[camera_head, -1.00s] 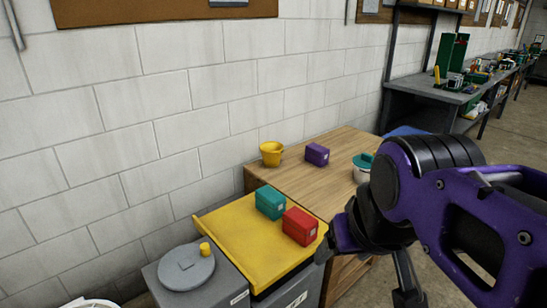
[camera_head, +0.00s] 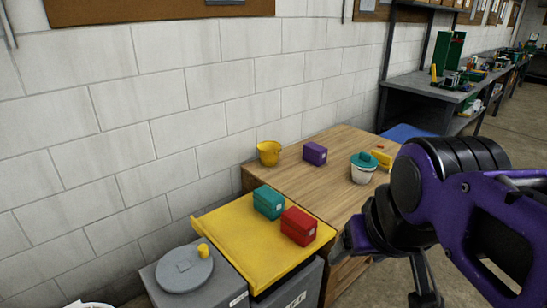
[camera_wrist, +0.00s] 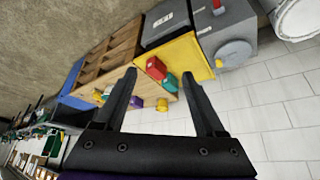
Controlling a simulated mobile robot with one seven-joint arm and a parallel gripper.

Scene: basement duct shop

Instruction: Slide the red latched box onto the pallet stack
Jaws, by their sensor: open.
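The red latched box (camera_head: 298,226) sits on a yellow top (camera_head: 232,236), near its right edge beside the wooden surface. It also shows in the wrist view (camera_wrist: 156,66), beyond and between my fingertips. The pallet stack appears to be the wooden-topped stack (camera_head: 325,192) adjoining the yellow top; its slatted side shows in the wrist view (camera_wrist: 108,52). My gripper (camera_wrist: 159,74) is open and empty, apart from the red box. In the head view my arm is right of the box, and the fingers are partly hidden.
A teal box (camera_head: 269,202) stands just left of the red one. A yellow cup (camera_head: 268,153), a purple box (camera_head: 315,154) and a white pot with teal lid (camera_head: 363,168) stand on the wood. A grey round lid (camera_head: 185,270) lies at the left. A wall runs behind.

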